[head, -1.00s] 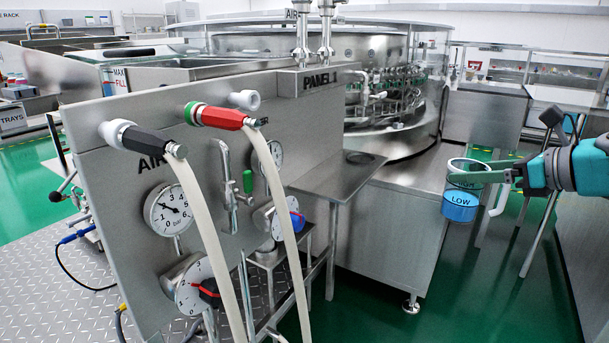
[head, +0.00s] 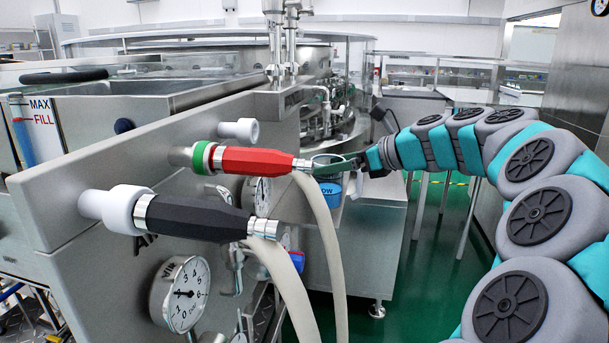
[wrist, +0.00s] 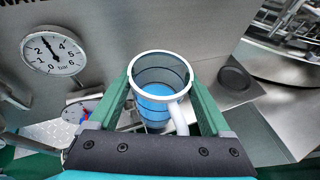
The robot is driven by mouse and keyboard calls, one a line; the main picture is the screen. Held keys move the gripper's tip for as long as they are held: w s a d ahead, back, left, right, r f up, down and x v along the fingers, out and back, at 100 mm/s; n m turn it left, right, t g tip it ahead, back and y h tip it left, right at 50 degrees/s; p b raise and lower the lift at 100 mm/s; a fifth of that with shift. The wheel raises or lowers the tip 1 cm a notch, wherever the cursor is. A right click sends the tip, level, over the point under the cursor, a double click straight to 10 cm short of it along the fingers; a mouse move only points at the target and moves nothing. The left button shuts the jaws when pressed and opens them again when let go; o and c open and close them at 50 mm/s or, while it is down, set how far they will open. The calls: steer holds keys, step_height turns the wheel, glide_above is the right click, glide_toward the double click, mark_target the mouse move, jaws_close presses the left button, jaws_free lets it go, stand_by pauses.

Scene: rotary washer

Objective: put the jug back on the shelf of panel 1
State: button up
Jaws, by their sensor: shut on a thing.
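The jug (wrist: 160,72) is a clear cup with a pale rim, a white handle and blue liquid low inside. My gripper (wrist: 160,84) is shut on it, with a green finger on each side. In the head view the jug (head: 328,190) is upright, partly hidden behind a hose and my gripper (head: 345,163). The metal shelf (wrist: 212,78) of panel 1 shows right of the jug in the wrist view, with a dark round disc (wrist: 235,78) on it. The jug appears off the disc; its height over the shelf is unclear.
Panel 1 (head: 60,215) stands at the left with gauges (head: 183,293). A red connector (head: 245,160) and a black connector (head: 190,215) stick out, their pale hoses (head: 322,235) hanging before the jug. The round washer (head: 320,125) stands behind. Green floor is open at the right.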

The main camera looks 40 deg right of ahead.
steer(key=w+f, duration=0.4)
steer(key=w, duration=0.5)
steer(key=shift+w+f, duration=0.15)
steer(key=shift+d, duration=0.1)
steer(key=o, duration=1.5)
steer(key=shift+f, duration=0.15)
steer(key=v, duration=1.2)
